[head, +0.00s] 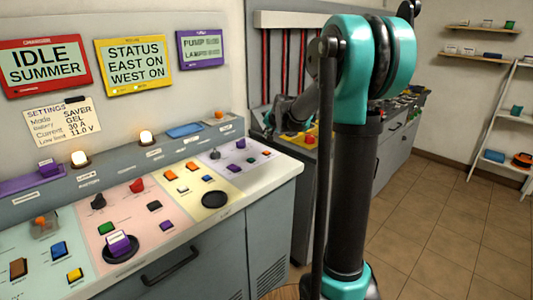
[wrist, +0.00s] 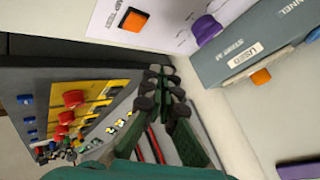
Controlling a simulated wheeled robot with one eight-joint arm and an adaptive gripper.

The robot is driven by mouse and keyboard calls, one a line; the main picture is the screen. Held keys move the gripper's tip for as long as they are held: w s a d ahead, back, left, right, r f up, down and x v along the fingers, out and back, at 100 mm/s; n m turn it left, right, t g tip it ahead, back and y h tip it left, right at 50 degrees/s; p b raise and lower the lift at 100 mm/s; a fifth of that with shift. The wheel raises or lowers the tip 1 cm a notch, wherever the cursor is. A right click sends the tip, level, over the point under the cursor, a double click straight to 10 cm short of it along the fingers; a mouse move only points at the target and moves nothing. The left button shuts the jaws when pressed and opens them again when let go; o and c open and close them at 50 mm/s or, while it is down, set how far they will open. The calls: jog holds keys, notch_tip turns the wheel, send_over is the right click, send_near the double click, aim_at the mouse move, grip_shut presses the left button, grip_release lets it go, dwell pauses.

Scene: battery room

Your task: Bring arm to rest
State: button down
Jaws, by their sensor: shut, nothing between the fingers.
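My teal and black arm stands tall in the right half of the head view. Its far end reaches left behind the near arm link, over the gap between the control desk (head: 262,193) and the second counter (head: 375,160). My gripper (wrist: 163,82) shows in the wrist view with its dark green fingers drawn together and nothing held between them. In the head view the gripper is small, dark and partly hidden, so its fingertips are hard to make out there.
The desk carries knobs, coloured buttons, lit lamps (head: 146,137) and a black round pad (head: 215,199). Wall screens include a red one (head: 45,65) and a yellow one (head: 134,66). A white shelf ladder (head: 497,130) stands right. Tiled floor (head: 430,225) is clear there.

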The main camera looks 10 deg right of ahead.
jog(key=shift+s, duration=0.1)
jog(key=s+f+n, duration=0.1)
jog(key=s, duration=0.4)
jog(key=s+d+f+n, duration=0.1)
jog(key=s+f, duration=0.1)
jog(key=s, duration=0.3)
jog(key=s+d+f+n+g+h, duration=0.1)
jog(key=s, duration=0.5)
jog(key=shift+f+n, duration=0.3)
jog(key=s+f+n+g, duration=0.1)
jog(key=s+f, duration=0.3)
jog(key=s, duration=0.4)
jog(key=s+d+f+n+g, duration=0.1)
jog(key=s+f, duration=0.3)
jog(key=s, duration=0.4)
jog(key=s+d+f+n+g+h, duration=0.1)
jog(key=s+f, duration=0.3)
jog(key=s, duration=0.4)
jog(key=shift+s+f+g, duration=0.25)
jog(key=shift+s+g, duration=0.05)
jog(key=shift+g, duration=0.1)
